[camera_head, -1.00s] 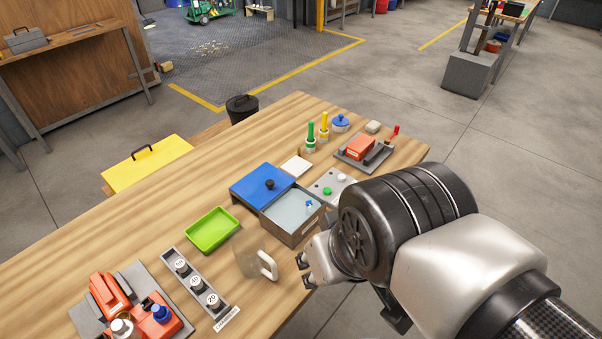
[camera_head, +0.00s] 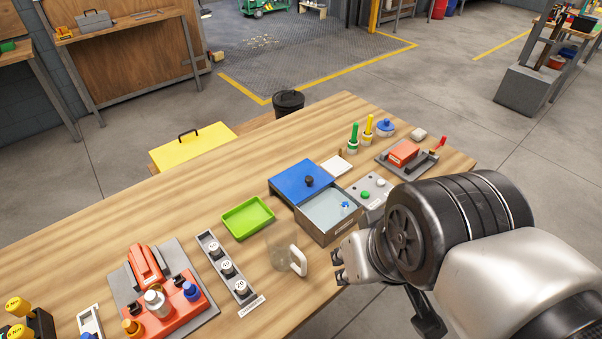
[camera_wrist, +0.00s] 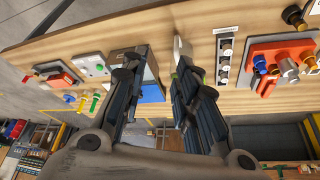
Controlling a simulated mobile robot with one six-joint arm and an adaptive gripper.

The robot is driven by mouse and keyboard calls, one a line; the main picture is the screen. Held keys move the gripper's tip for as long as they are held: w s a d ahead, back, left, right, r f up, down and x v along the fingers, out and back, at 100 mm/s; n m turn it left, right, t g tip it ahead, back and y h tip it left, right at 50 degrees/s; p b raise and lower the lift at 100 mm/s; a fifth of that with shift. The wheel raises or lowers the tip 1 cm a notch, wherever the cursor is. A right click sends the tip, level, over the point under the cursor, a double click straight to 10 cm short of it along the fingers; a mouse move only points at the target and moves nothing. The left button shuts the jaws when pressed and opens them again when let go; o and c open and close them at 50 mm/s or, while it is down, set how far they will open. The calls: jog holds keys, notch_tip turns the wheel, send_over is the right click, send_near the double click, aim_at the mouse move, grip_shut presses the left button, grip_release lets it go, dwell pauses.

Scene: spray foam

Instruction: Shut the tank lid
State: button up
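The tank (camera_head: 325,233) is a grey box on the wooden bench, open at the front, with pale liquid and a small blue item inside. Its blue lid (camera_head: 291,179) with a black knob (camera_head: 309,181) lies behind the opening, leaving the front part uncovered. My gripper (camera_head: 339,267) is in front of the tank at the bench's near edge, apart from the lid. In the wrist view my gripper (camera_wrist: 156,62) has its fingers spread with nothing between them. The blue lid (camera_wrist: 152,94) shows partly in the gap; the left finger hides part of the tank.
A clear jug (camera_head: 285,252) with a white handle stands left of my gripper. A green tray (camera_head: 247,217) and a weight rack (camera_head: 231,270) are further left. A button panel (camera_head: 371,190) is beside the tank, with a red block (camera_head: 404,153) on a grey fixture behind.

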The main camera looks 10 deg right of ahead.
jog(key=w+r, duration=0.1)
jog(key=w, duration=0.2)
jog(key=w+r+p, duration=0.1)
jog(key=w+r, duration=0.1)
jog(key=w, duration=0.1)
jog(key=w+r, duration=0.1)
jog(key=w, duration=0.2)
jog(key=shift+w+r+p, duration=0.1)
jog(key=shift+r+p, duration=0.05)
jog(key=shift+p, duration=0.2)
jog(key=c, duration=0.4)
jog(key=w, duration=0.4)
jog(key=w+p, duration=0.1)
jog(key=w, duration=0.3)
jog(key=w+p, duration=0.1)
jog(key=w, duration=0.3)
jog(key=shift+w+d+r, duration=0.25)
jog(key=shift+w, duration=0.15)
grip_shut()
send_over(304, 170)
jog(key=shift+g, duration=0.3)
notch_tip(304, 170, down, 20)
jog(key=shift+w+f, duration=0.1)
jog(key=shift+w, duration=0.05)
jog(key=shift+f, duration=0.3)
jog(key=shift+s+f+b, duration=0.15)
jog(key=shift+s+b, duration=0.3)
jog(key=shift+s, duration=1.4)
